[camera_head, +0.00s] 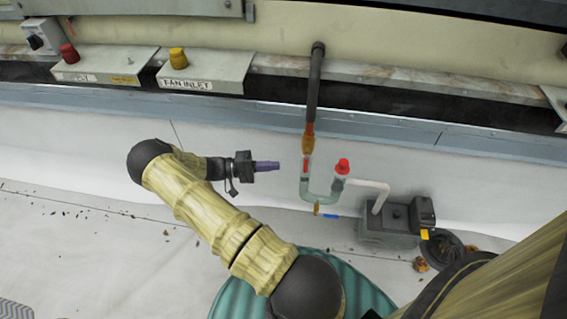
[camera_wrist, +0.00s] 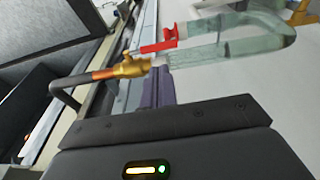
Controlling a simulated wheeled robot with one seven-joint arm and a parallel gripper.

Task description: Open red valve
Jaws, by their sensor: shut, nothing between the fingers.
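The red valve has a brass body (camera_head: 308,145) on the dark vertical pipe, with a short red lever (camera_head: 305,165) beside the clear tube below it. In the wrist view the brass body (camera_wrist: 130,66) and the red lever (camera_wrist: 158,46) lie just beyond my fingertips. My gripper (camera_head: 277,166) points right, its purple fingers together and empty, a short gap left of the lever. The fingers also show in the wrist view (camera_wrist: 158,85), seemingly overlapping the clear tube's end; contact cannot be told there.
A clear U-shaped tube (camera_head: 320,197) carries a red cap (camera_head: 343,166) and a blue handle (camera_head: 331,216). A white pipe leads to a grey pump box (camera_head: 392,222). A metal ledge (camera_head: 400,140) runs behind. Light floor lies left of my gripper.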

